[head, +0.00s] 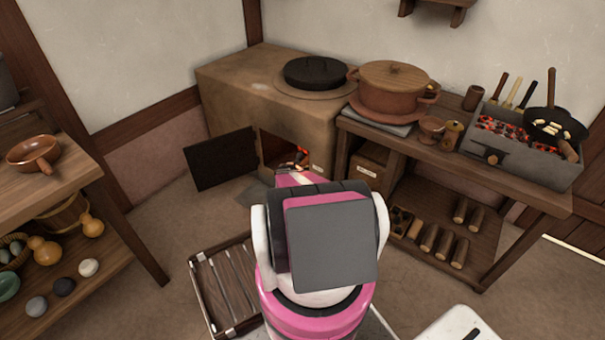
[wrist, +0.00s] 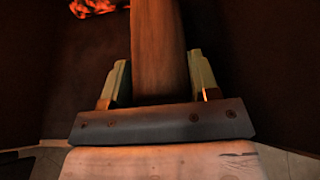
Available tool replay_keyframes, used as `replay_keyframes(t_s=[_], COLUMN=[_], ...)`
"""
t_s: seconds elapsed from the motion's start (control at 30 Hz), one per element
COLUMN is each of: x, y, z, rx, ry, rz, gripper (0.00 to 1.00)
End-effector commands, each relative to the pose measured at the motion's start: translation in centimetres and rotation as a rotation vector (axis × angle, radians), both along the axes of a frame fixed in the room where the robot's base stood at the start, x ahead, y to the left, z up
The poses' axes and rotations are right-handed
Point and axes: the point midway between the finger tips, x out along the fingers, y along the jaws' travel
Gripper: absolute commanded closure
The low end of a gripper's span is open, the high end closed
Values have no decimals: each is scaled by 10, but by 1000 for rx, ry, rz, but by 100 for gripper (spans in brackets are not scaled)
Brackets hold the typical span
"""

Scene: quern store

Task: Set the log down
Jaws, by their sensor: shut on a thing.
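The log (wrist: 158,50) is a brown length of wood, seen in the wrist view standing out lengthwise ahead of my gripper (wrist: 160,85). My gripper is shut on it, with one pale finger on each side. Around it is the dark inside of the clay stove (head: 290,112), and glowing embers (wrist: 95,6) show at the top left of the wrist view. In the head view my arm hides my gripper and the log. The arm reaches toward the stove's lit firebox opening (head: 283,148). The log's far end is out of the wrist view.
The stove's dark door (head: 221,159) stands open to the left of the opening. A wooden table (head: 455,155) at the right bears a pot (head: 388,97) and a charcoal grill (head: 520,150), with several logs (head: 445,243) on its lower shelf. A slatted rack (head: 203,292) lies on the floor.

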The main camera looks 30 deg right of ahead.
Motion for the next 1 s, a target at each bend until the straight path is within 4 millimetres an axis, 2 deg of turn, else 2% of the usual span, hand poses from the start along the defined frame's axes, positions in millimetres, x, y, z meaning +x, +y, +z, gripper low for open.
replay_keyframes(t_s=[0.23, 0.5, 0.97, 1.0], x=[4, 4, 3, 3], y=[-6, -6, -6, -6], z=[-12, -44, -49, -49], rx=[0, 0, 0, 1], ry=[0, 0, 0, -1], rz=[0, 0, 0, 1], gripper=[76, 76, 76, 35])
